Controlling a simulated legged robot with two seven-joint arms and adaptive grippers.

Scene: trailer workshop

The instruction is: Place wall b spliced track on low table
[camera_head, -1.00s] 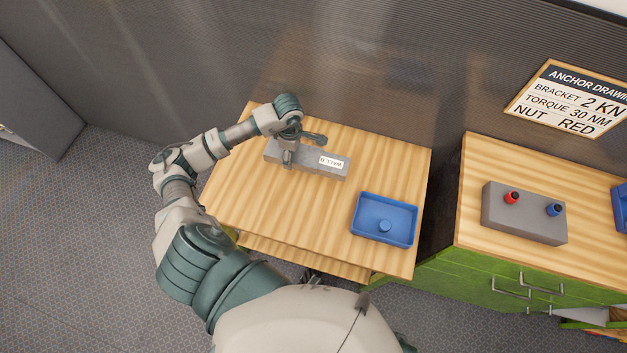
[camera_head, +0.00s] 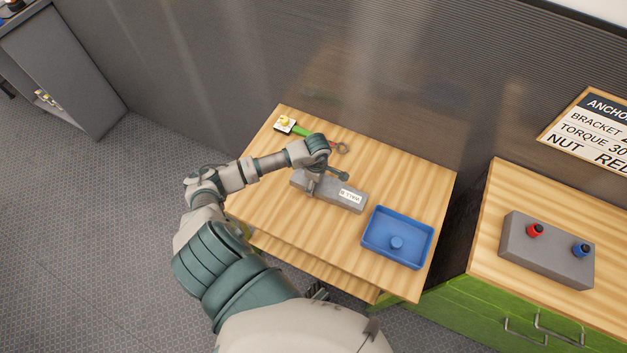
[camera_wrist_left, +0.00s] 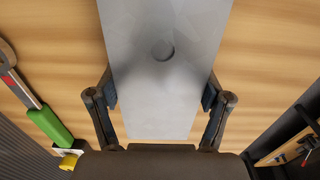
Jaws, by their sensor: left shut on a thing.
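The wall b spliced track is a grey bar with a white label (camera_head: 337,193), over the middle-left of the wooden table (camera_head: 270,215). My left gripper (camera_head: 313,187) is shut on it near its left end. In the left wrist view the grey track (camera_wrist_left: 160,75), with a round hole in its face, lies between the two fingers (camera_wrist_left: 160,100). I cannot tell whether its underside touches the table. My right gripper is not in view.
A blue tray (camera_head: 376,256) with a small blue piece is at the table's right. A green-handled wrench (camera_head: 303,131) and a yellow-topped piece (camera_head: 284,122) are at the back left. A grey block (camera_head: 540,257) with red and blue knobs stands on the right bench (camera_head: 500,220).

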